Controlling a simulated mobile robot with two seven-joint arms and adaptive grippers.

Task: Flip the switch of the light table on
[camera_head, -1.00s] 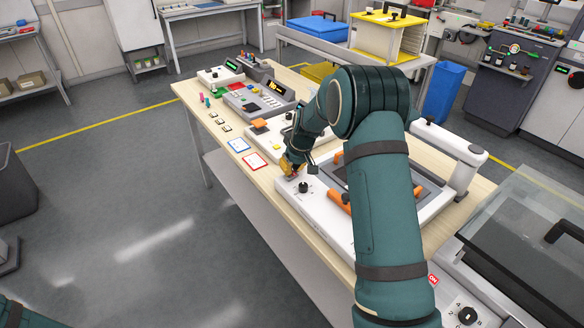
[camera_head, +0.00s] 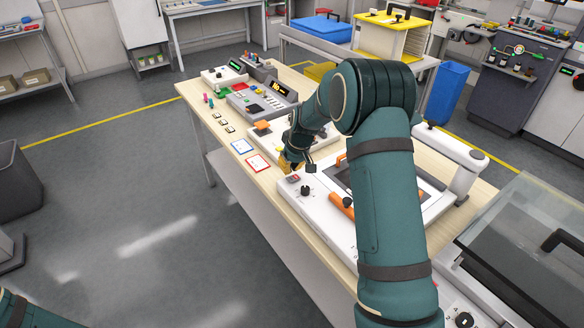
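My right gripper (camera_head: 287,167), with yellowish fingertips, is just behind the switch at the device's left corner. I cannot tell whether it touches the device or whether its fingers are open. My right arm hides much of the device's middle. My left gripper is out of view; only part of my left arm shows at bottom left.
A red-framed card (camera_head: 258,162) and a blue-framed card (camera_head: 242,146) lie left of the gripper. A white unit with an orange block (camera_head: 263,126) stands behind it. A grey console (camera_head: 262,101) is further back. A glass-lidded machine (camera_head: 530,232) is at right.

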